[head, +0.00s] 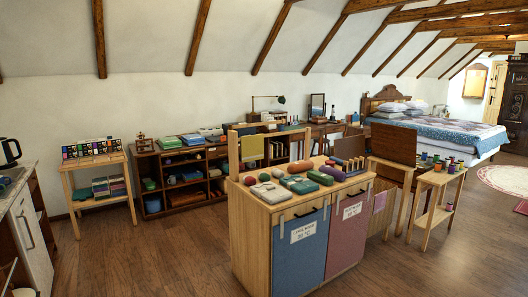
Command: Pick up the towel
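I cannot tell for sure which thing is the towel. A yellow-green cloth (252,148) hangs on a wooden panel at the back of this cabinet. Folded cloths (108,187) also lie on the lower shelf of the small table at the left. Neither of my grippers is in view.
The wooden cabinet (250,247) has blue and mauve labelled fronts. A long low shelf unit (178,199) stands along the back wall. A small side table (437,181) is at the right, a bed (425,125) far right. Open wooden floor (150,258) lies left of the cabinet and at the right.

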